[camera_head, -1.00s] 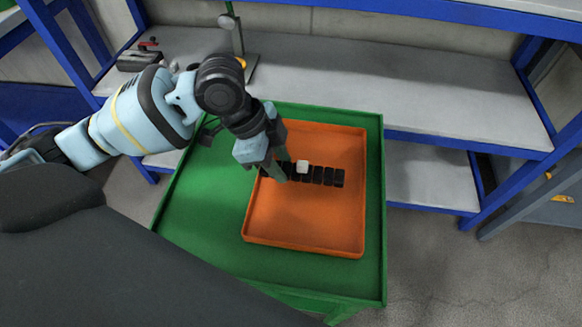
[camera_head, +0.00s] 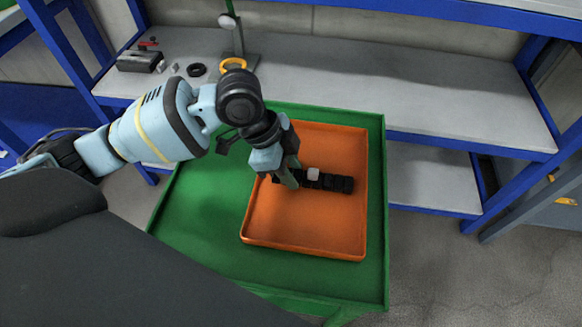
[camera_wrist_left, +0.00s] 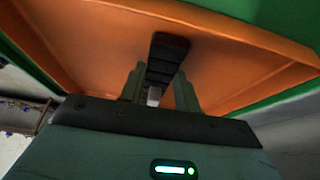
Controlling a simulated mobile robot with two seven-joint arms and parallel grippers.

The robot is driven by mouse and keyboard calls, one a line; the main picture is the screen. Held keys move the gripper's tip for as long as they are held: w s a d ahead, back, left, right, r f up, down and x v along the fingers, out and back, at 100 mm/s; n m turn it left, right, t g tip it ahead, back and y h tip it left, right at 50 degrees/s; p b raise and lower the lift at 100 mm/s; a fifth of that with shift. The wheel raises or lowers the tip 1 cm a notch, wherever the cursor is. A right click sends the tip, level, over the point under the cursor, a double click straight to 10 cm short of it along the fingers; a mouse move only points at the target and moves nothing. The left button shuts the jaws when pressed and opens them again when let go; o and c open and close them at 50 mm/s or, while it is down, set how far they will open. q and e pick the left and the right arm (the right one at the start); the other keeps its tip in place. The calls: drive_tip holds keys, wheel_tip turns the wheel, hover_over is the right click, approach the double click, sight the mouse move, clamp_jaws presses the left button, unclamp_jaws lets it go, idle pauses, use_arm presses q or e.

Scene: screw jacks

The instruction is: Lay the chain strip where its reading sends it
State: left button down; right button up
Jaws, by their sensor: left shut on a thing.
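The chain strip (camera_head: 335,184) is a row of black links with a pale block (camera_head: 313,174) on it. It is over the orange tray (camera_head: 305,225), its right end near the tray's right wall. My left gripper (camera_head: 286,181) is shut on the strip near its left end. In the left wrist view the strip (camera_wrist_left: 168,52) extends away from between the two fingers of the left gripper (camera_wrist_left: 158,92). I cannot tell whether the strip touches the tray floor. My right gripper is not in view.
The orange tray sits on a green table (camera_head: 200,215) with a raised rim. Behind is a grey shelf (camera_head: 400,85) with blue posts. On it are a stand (camera_head: 238,40), a black ring (camera_head: 196,70), an orange ring (camera_head: 233,63) and a dark box (camera_head: 140,61).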

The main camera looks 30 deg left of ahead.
use_arm(q)
drive_tip(key=c, duration=1)
unclamp_jaws()
drive_tip(key=shift+f, duration=0.1)
drive_tip(key=shift+p+v, duration=1.25)
drive_tip(key=shift+v, duration=4.95)
